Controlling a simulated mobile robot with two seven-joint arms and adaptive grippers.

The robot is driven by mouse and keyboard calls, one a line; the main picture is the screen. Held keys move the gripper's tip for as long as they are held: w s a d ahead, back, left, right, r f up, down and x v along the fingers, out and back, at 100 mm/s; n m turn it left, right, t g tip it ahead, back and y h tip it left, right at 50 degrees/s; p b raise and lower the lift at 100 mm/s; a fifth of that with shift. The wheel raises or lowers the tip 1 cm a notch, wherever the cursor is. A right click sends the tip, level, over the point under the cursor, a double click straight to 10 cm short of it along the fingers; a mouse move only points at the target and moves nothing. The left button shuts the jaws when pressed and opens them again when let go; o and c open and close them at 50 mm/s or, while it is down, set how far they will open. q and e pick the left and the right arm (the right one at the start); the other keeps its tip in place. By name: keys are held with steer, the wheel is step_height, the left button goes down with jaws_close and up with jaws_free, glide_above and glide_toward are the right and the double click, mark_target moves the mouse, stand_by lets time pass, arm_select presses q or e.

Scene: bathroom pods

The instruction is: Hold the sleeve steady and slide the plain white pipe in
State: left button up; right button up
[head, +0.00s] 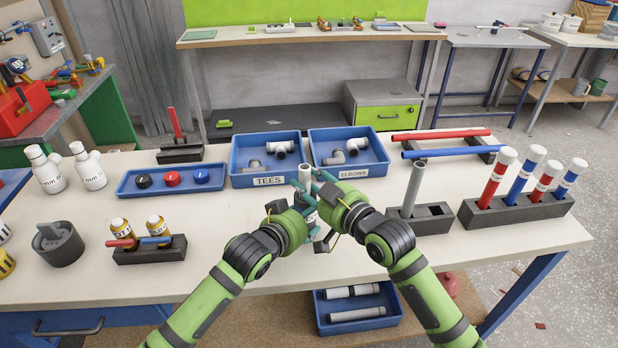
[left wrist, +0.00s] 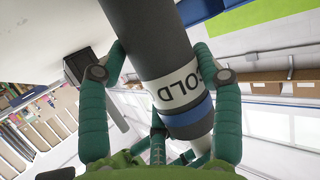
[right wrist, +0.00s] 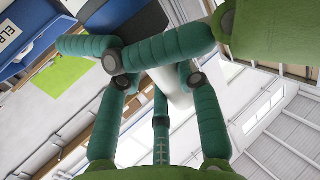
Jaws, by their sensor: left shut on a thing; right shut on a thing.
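The sleeve (left wrist: 150,40) is a thick dark grey tube with a white label reading "COLD" and a blue band. My left gripper (head: 300,212) is shut around it in the left wrist view. My right gripper (head: 322,196) is close against the left one, over the middle of the table. In the right wrist view it is shut on a smooth white pipe (right wrist: 181,96). In the head view, an open pale tube end (head: 305,173) stands upright above the crossed fingers. Fingers hide the joint, so I cannot tell whether the pipe is inside the sleeve.
Behind the hands stand blue bins marked TEES (head: 238,160) and ELBOWS (head: 382,160). At right, a dark block (head: 432,222) holds an upright grey tube, beside a rack (head: 515,207) of red and blue pipes. Bottles and a caps tray (head: 135,188) are at left.

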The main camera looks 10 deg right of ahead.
steer(key=o, duration=1.2)
steer(key=shift+f, duration=0.1)
steer(key=v, duration=1.2)
arm_select(q)
steer(key=o, duration=1.4)
steer(key=shift+c, duration=0.2)
